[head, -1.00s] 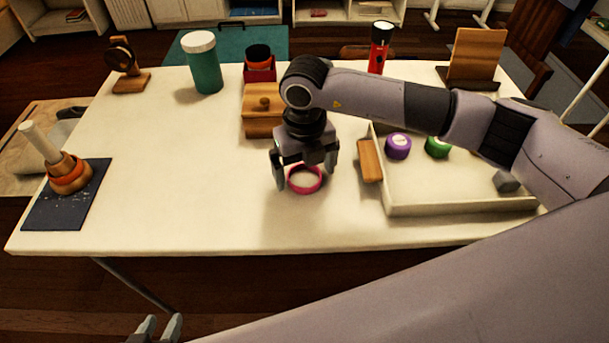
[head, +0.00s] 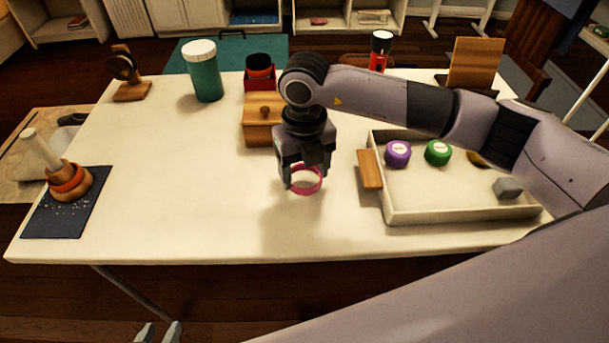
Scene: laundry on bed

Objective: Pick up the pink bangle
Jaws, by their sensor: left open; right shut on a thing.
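The pink bangle (head: 307,191) is a thin ring near the middle of the white table. My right gripper (head: 303,186) points down over it and is shut on its rim. The fingers hide part of the ring. I cannot tell for sure whether the bangle touches the table or hangs just above it. My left gripper (head: 158,333) shows only its fingertips at the bottom edge, open and empty, in front of the table and far from the bangle.
A wooden box (head: 262,135) stands just behind my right gripper. A tray (head: 455,215) with purple and green round items is at the right. A ring post (head: 45,153) stands on a dark mat (head: 65,222) at the left. The table's (head: 190,190) left-centre is clear.

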